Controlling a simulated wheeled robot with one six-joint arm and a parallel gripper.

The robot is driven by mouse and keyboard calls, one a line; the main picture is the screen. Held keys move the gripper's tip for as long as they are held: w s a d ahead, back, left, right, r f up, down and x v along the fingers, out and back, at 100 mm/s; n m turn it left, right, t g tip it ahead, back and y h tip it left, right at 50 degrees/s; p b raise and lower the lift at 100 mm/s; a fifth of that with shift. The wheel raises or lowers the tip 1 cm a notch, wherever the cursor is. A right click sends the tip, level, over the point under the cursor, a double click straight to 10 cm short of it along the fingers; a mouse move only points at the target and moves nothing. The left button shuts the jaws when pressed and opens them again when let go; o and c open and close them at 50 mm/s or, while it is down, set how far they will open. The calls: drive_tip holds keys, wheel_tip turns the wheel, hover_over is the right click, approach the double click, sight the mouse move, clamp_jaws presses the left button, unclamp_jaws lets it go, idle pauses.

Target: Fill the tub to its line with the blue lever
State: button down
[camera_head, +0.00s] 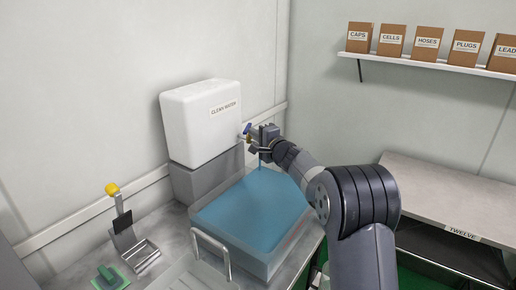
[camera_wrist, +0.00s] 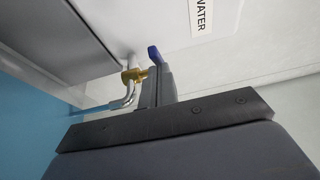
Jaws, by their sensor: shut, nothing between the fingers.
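The white tank (camera_head: 203,120) marked CLEAN WATER stands on a grey block behind the tub (camera_head: 262,262). The blue lever (camera_head: 247,128) sits on the brass tap at the tank's front; in the wrist view the lever (camera_wrist: 154,54) stands up from the brass valve (camera_wrist: 134,75). A thin blue stream (camera_head: 259,164) runs down below the tap. Blue water (camera_head: 250,212) covers the tub's inside, seemingly high up the walls; I cannot make out the fill line. My gripper (camera_head: 266,136) is shut and empty, right beside the lever; whether they touch is unclear.
A metal bar handle (camera_head: 212,250) rises in front of the tub. A yellow-knobbed stand (camera_head: 122,222) and a green piece (camera_head: 108,276) are at left. A bench (camera_head: 455,188) is at right, below a shelf (camera_head: 425,65) of labelled boxes.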

drive_tip(key=shift+s+a+m+t+h+b, duration=0.1)
drive_tip(key=shift+a+m+t+h+b, duration=0.45)
drive_tip(key=shift+b, duration=1.3)
drive_tip(key=shift+s+a+m+t+h+b, duration=0.2)
drive_tip(key=shift+a+h+b, duration=0.55)
drive_tip(key=shift+b, duration=1.1)
drive_tip(key=shift+w+a+r, duration=0.1)
drive_tip(key=shift+w+a, duration=0.05)
drive_tip(key=shift+a, duration=0.25)
drive_tip(key=shift+d+b, duration=0.2)
drive_tip(key=shift+b, duration=0.15)
drive_tip(key=b, duration=0.5)
approach(245, 134)
drive_tip(key=v, duration=0.4)
drive_tip(key=shift+w+a+r, duration=0.1)
drive_tip(key=shift+r, duration=0.05)
drive_tip(key=shift+w, duration=0.1)
